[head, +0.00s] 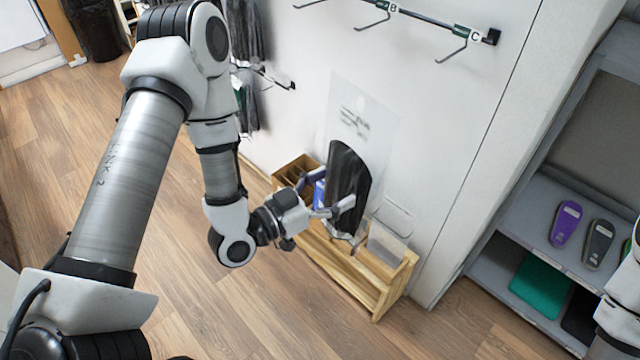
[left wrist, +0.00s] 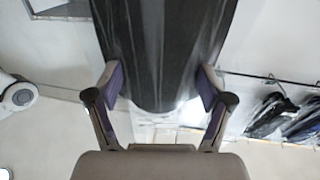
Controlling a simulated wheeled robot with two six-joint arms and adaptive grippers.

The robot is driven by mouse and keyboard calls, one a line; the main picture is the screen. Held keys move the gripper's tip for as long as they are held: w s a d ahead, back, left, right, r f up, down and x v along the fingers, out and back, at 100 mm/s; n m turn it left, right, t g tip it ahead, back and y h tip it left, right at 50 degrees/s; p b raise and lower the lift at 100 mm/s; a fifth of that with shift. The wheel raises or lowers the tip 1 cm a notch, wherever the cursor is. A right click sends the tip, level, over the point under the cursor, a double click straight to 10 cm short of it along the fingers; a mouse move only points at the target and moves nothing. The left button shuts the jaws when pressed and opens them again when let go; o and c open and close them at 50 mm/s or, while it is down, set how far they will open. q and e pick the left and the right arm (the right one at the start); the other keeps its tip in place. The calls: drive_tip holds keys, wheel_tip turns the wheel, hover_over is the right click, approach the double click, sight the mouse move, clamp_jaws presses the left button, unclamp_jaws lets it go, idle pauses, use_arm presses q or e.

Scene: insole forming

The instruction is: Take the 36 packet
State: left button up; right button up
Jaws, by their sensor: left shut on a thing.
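A clear packet with a black insole inside (head: 348,185) stands upright in front of the white wall. Blurred dark print shows on its clear upper part, and I cannot read it surely as 36. My left gripper (head: 335,196) is shut on this packet near the lower part of the insole. In the left wrist view the two fingers (left wrist: 160,88) press on both sides of the dark insole packet (left wrist: 160,45). My right gripper is not in view.
A low wooden rack (head: 368,283) with a clear packet (head: 390,235) stands below. Wall hooks marked B and C (head: 455,48) are empty; packets hang (head: 247,95) at the left. A grey shelf (head: 510,215) at right holds purple and grey insoles.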

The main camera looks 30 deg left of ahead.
sight(346, 186)
use_arm(q)
drive_tip(key=s, duration=0.1)
drive_tip(key=r+h, duration=0.1)
drive_tip(key=s+r+m, duration=0.1)
drive_tip(key=shift+s+d+g, duration=0.3)
drive_tip(key=shift+s+g, duration=0.05)
drive_tip(key=shift+g, duration=0.05)
drive_tip(key=shift+w+d+h+b, duration=0.2)
drive_tip(key=shift+h+b, duration=0.1)
drive_tip(key=shift+b, duration=0.3)
drive_tip(key=b, duration=0.1)
drive_tip(key=w+b, duration=0.1)
drive_tip(key=b, duration=0.1)
drive_tip(key=w+b, duration=0.1)
drive_tip(key=shift+w+d+f+b, duration=0.15)
drive_tip(key=shift+d+f+b, duration=0.15)
drive_tip(key=shift+b, duration=0.1)
drive_tip(key=w, duration=0.1)
drive_tip(key=w+d+p, duration=0.1)
drive_tip(key=w, duration=0.2)
drive_tip(key=shift+w+d+r, duration=0.1)
drive_tip(key=shift+d+r, duration=0.2)
drive_tip(key=shift+r, duration=0.05)
drive_tip(key=shift+w+d, duration=0.15)
drive_tip(key=shift+w, duration=0.3)
